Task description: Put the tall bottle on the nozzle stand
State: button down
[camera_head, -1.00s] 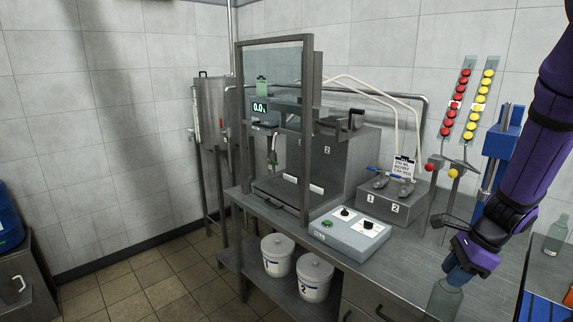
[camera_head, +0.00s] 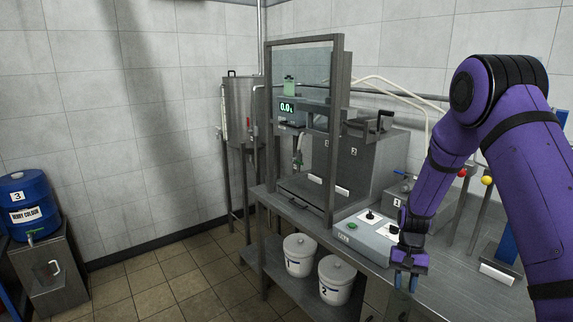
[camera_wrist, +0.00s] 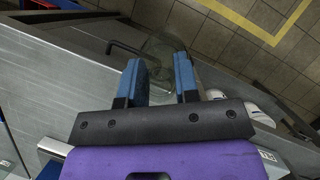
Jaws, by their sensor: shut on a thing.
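My gripper (camera_head: 406,278) is over the front edge of the steel bench, right of the grey control box. Its blue fingers also show in the wrist view, shut on the clear glass bottle (camera_wrist: 163,45). The bottle is see-through and hard to make out below the fingers in the head view, so I cannot tell its height there. The nozzle (camera_head: 298,158) hangs under the display reading 0.0, inside the framed filling station. The flat steel stand (camera_head: 312,196) beneath it carries no bottle. The gripper is apart from it, to the right and front.
The control box (camera_head: 366,236) with knobs and a green button lies between gripper and station. A clear screen in a steel frame (camera_head: 333,130) stands at the station's front. Two white lidded buckets (camera_head: 299,256) sit on the lower shelf. A blue drum (camera_head: 25,205) is far left.

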aim_at(392, 291)
jog(key=w+a+f+n, duration=0.1)
jog(key=n, duration=0.1)
jog(key=w+a+f+n+h, duration=0.1)
jog(key=w+n, duration=0.1)
jog(key=shift+f, duration=0.4)
dwell(0.7)
jog(key=shift+s, duration=0.1)
dwell(0.3)
